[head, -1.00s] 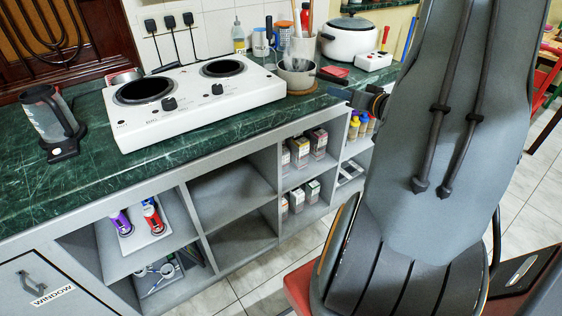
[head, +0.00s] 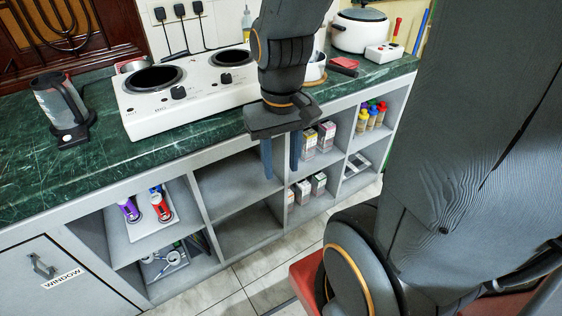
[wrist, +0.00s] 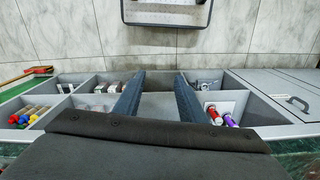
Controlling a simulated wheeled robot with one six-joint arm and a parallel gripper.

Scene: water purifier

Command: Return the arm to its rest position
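My gripper (head: 280,156) hangs in front of the counter's front edge, its two blue-grey fingers pointing down. The fingers are apart with nothing between them, so it is open and empty. In the wrist view my gripper (wrist: 159,92) also shows a clear gap between its fingers, with the shelves and floor beyond. My arm comes down from the top of the head view and hides part of the stove's right side. A large part of my arm fills the right side of the head view.
The green counter (head: 100,165) carries a white two-burner stove (head: 200,95), a clear jug (head: 60,105) and a white rice cooker (head: 358,32). The tiled floor (head: 225,290) ahead is clear.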

